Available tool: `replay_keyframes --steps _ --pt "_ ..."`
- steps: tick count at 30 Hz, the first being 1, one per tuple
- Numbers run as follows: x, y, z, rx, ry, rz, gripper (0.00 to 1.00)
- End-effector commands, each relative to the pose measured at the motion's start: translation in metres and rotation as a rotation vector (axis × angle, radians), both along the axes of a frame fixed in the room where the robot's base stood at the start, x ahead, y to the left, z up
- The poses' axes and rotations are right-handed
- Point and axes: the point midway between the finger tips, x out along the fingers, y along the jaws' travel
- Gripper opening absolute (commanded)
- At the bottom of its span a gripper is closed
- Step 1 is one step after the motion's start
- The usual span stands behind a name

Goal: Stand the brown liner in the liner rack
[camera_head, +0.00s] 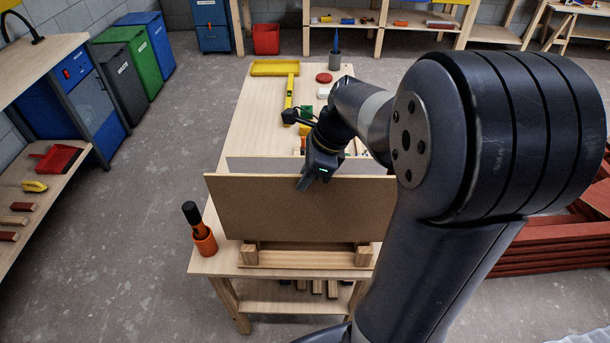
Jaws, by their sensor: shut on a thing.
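The brown liner (290,217) is a wide, flat brown board. It stands on its long edge, roughly upright, at the near end of the wooden table. The liner rack (305,259) is a low wooden piece with two end blocks at the table's near edge. The liner's lower edge is at the rack, between or behind its blocks; I cannot tell if it is fully seated. The fingertips are partly hidden, and my arm hides part of the table to the right.
A yellow level (289,91), a yellow tray (275,68) and a red disc (324,78) lie farther back on the table (253,125). Red timber (560,235) is stacked at right. Floor at left is clear.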

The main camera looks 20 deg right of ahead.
Motion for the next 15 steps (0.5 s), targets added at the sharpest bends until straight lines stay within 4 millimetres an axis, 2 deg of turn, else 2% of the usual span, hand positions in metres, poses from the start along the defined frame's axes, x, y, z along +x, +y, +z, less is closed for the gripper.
replay_keyframes --steps 15 --pt "0.000 0.000 -0.013 0.001 -0.001 0.000 0.00"
